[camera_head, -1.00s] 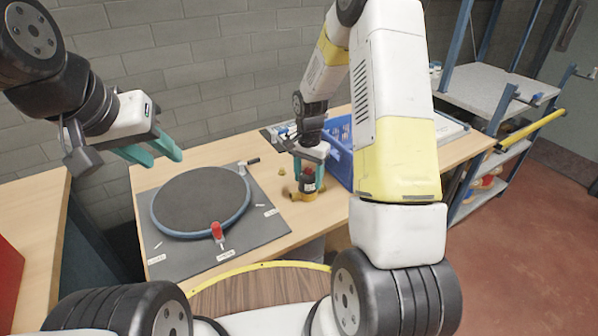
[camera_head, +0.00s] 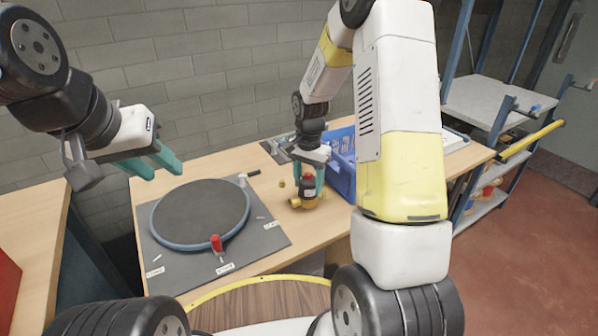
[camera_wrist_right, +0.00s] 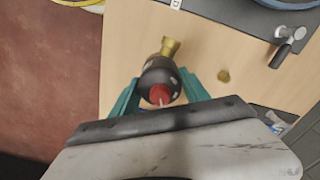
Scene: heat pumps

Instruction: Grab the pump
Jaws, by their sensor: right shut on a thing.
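The pump (camera_head: 308,193) has a black body with a red top and brass fittings. It stands on the wooden table beside the blue crate. My right gripper (camera_head: 308,178) reaches down over it with teal fingers on either side, shut on it. In the right wrist view the pump (camera_wrist_right: 159,78) sits between the fingers of the right gripper (camera_wrist_right: 158,90), its brass end pointing away. I cannot tell whether the pump is clear of the tabletop. My left gripper (camera_head: 150,163) is open and empty, in the air left of the round turntable.
A blue crate (camera_head: 342,172) stands just right of the pump. A small brass piece (camera_head: 282,184) lies left of it. Shelving (camera_head: 500,100) is at the right.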

